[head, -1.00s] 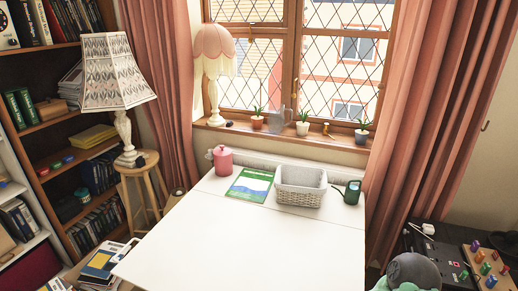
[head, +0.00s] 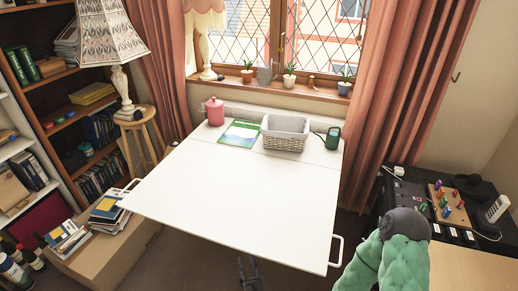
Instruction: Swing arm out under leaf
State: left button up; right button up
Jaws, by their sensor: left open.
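The white table leaf (head: 235,195) is raised and looks level with the fixed top (head: 315,155) behind it, with a thin seam between them. A white loop handle (head: 130,186) sticks out at the leaf's left side and another (head: 337,250) at its right front corner. My left gripper (head: 250,272) is open and empty, low at the bottom of the head view, just beyond the leaf's front edge and partly hidden by it. The swing arm under the leaf is hidden from here. My right gripper is out of view.
A pink canister (head: 215,111), a green book (head: 239,134), a wicker basket (head: 284,142) and a green watering can (head: 332,138) stand at the back. A stool (head: 147,130) with a lamp and a cardboard box (head: 105,245) stand left, a dark cabinet (head: 400,195) right.

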pick_arm(q)
jog(key=w+a+f+m+g+h+p, duration=0.2)
jog(key=w+a+f+g+h, duration=0.1)
jog(key=w+f+g+h, duration=0.5)
jog(key=s+r+g+h+p, duration=0.1)
jog(key=s+r+g, duration=0.4)
jog(key=s, duration=0.8)
jog(key=s+a+r+g+h+p, duration=0.1)
jog(key=s+r+g, duration=0.4)
jog(key=s, duration=0.8)
jog(key=s+a+r+n+g+h+p, duration=0.1)
jog(key=s+r+g, duration=0.4)
jog(key=s, duration=0.8)
jog(key=shift+a+g, duration=0.2)
jog(key=shift+g, duration=0.3)
